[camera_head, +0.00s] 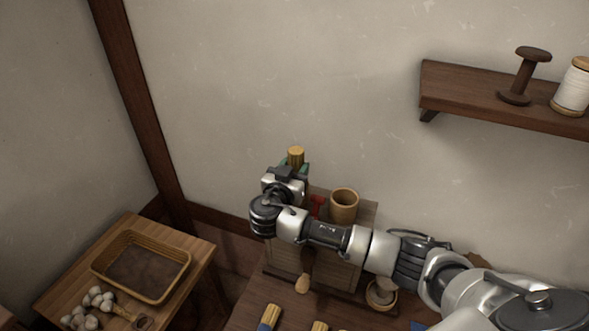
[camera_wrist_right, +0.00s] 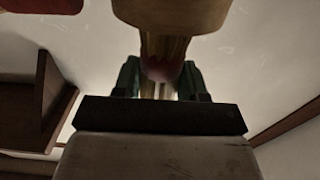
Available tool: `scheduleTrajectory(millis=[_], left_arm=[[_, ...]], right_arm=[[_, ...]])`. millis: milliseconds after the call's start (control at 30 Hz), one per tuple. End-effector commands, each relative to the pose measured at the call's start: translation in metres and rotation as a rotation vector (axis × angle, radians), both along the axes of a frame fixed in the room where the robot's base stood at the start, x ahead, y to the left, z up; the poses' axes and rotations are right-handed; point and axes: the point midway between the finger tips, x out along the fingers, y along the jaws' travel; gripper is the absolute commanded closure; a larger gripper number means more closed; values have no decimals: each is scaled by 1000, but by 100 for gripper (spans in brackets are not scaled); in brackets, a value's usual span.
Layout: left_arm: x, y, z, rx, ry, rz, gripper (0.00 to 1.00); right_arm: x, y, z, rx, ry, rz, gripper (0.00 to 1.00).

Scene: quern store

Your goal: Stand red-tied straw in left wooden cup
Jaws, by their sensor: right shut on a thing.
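The straw bundle (camera_head: 296,154) sticks up above my right gripper (camera_head: 289,180) in the head view. The right wrist view shows the straw (camera_wrist_right: 164,50) with a reddish tie between the green fingers of my right gripper (camera_wrist_right: 161,82), which is shut on it. A tan wooden rim (camera_wrist_right: 172,14), apparently the left cup, fills the top of that view and overlaps the straw's end. I cannot tell whether the straw is inside it. In the head view that cup is hidden by my arm. Another wooden cup (camera_head: 344,206) stands to the right. My left gripper is not in view.
A red object (camera_head: 317,206) lies beside the right cup on a wooden cabinet (camera_head: 337,270). Below are a small bowl (camera_head: 382,295) and a blue-tied bundle (camera_head: 268,318). A basket tray (camera_head: 142,266) and garlic (camera_head: 95,298) are at left. A wall shelf (camera_head: 500,112) is at upper right.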

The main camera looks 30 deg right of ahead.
Motion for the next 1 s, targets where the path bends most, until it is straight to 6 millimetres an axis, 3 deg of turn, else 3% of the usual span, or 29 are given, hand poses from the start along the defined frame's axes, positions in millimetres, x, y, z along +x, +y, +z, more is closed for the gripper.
scheduleTrajectory(millis=[400,433,600,1000], left_arm=[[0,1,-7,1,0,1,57],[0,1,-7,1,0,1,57],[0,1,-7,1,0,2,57],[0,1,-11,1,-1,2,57]], right_arm=[[0,0,-6,0,0,1,81],[0,0,-6,0,0,1,57],[0,0,-6,0,0,1,31],[-5,7,-8,1,0,4,28]])
